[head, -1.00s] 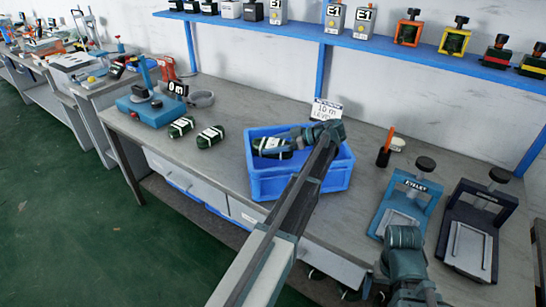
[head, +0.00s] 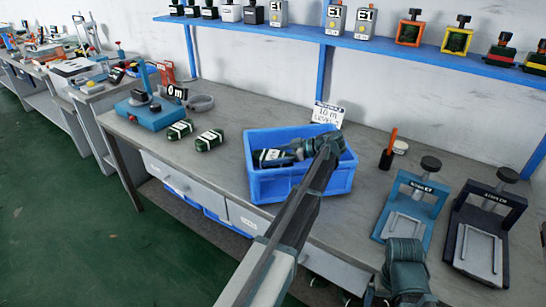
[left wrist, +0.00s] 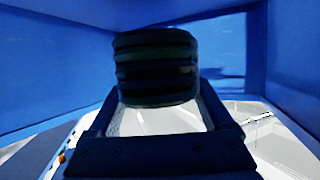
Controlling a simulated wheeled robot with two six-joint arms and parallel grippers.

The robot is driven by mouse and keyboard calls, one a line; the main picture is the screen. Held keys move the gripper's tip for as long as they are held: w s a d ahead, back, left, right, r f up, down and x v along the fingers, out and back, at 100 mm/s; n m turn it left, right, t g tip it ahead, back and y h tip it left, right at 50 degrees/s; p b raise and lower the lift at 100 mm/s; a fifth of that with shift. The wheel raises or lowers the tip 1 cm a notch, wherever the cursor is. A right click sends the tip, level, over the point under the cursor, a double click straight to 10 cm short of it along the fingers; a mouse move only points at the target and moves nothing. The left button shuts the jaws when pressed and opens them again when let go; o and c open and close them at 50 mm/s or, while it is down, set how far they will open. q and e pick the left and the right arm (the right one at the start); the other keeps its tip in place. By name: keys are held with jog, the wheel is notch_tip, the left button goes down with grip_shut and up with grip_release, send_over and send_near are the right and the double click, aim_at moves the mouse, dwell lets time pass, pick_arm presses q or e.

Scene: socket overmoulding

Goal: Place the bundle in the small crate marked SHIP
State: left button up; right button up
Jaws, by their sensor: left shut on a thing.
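A dark green wrapped bundle with a pale label (head: 268,157) is inside the blue crate (head: 305,187), near its left wall. My left gripper (head: 282,156) reaches into the crate from the right and is shut on the bundle. In the left wrist view, the dark coiled bundle (left wrist: 155,66) fills the space at the fingers, with blue crate walls (left wrist: 45,75) around it. Whether it touches the crate floor is hidden. No SHIP mark is readable; a white card behind the crate (head: 327,113) reads 10 m. My right gripper's fingers are not seen, only a right arm part.
Two similar bundles (head: 209,140) lie on the bench left of the crate, near a blue device (head: 150,113). Two clamp fixtures (head: 410,210) stand on the right, with a dark cup (head: 386,160) nearer the crate. A blue shelf (head: 380,41) runs above the bench.

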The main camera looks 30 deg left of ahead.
pick_arm(q)
jog(key=shift+f, duration=0.2)
jog(key=o, duration=1.4)
jog(key=shift+r, duration=0.15)
jog(key=shift+r+p, duration=0.5)
jog(key=shift+p, duration=0.1)
jog(key=shift+w+d+r, duration=0.1)
jog(key=shift+d+r, duration=0.15)
jog(key=shift+r, duration=0.05)
jog(key=p+v, duration=0.3)
jog(key=v, duration=0.4)
jog(key=shift+f, duration=0.15)
jog(key=shift+f, duration=0.1)
